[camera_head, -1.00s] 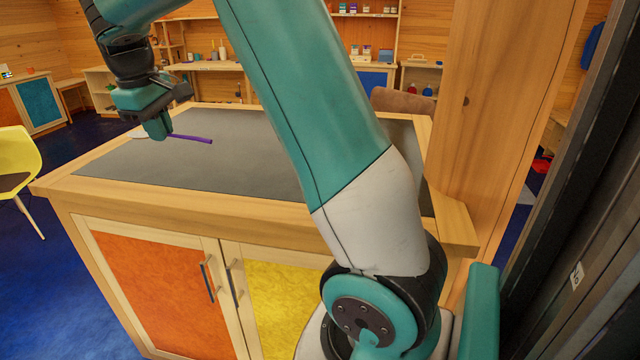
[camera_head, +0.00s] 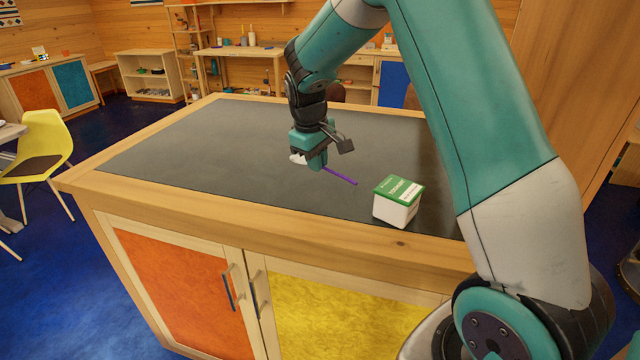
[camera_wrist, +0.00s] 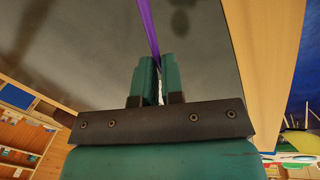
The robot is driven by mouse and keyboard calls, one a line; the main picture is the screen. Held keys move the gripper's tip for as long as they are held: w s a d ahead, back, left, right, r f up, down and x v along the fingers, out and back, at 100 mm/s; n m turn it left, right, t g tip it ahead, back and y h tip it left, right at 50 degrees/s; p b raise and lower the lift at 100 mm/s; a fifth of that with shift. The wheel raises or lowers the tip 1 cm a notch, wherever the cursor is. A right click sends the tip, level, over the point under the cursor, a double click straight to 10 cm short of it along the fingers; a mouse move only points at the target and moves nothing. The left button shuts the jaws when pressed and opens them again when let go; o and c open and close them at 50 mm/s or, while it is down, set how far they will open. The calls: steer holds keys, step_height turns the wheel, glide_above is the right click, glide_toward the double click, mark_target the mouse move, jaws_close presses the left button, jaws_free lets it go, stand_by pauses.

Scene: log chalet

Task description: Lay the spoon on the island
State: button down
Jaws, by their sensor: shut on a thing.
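The spoon has a thin purple handle (camera_head: 341,176) and a pale end (camera_head: 297,158). My gripper (camera_head: 316,165) is shut on the spoon, with the handle sticking out to the right and the pale end to the left. In the wrist view the purple handle (camera_wrist: 148,28) runs up from between the fingertips (camera_wrist: 159,75). The island (camera_head: 200,150) has a dark grey top with a wooden rim. The spoon is over the island top; whether it touches the surface I cannot tell.
A green and white box (camera_head: 398,202) stands on the island near its front edge, right of the spoon. The left part of the island top is clear. A yellow chair (camera_head: 42,150) stands on the blue floor at the left.

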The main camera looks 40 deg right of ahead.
mark_target(318, 197)
step_height(318, 197, down, 8)
steer(key=shift+r+p, duration=0.2)
steer(key=shift+p, duration=0.55)
steer(key=shift+f, duration=0.15)
steer(key=c, duration=1.2)
jaws_free()
steer(key=shift+c, duration=0.2)
step_height(318, 197, up, 11)
steer(key=a+b, duration=0.2)
steer(key=b, duration=0.1)
steer(key=s+a+r+n+y, duration=0.1)
steer(key=s+a+r+y, duration=0.1)
steer(key=s+a, duration=0.5)
steer(key=s+a+r+n+y, duration=0.1)
steer(key=s+a+r+y, duration=0.1)
steer(key=s+a, duration=0.5)
steer(key=s+a+r+n+y, duration=0.2)
steer(key=s+a, duration=0.5)
steer(key=s, duration=0.9)
steer(key=shift+a+g, duration=0.2)
steer(key=shift+g, duration=0.1)
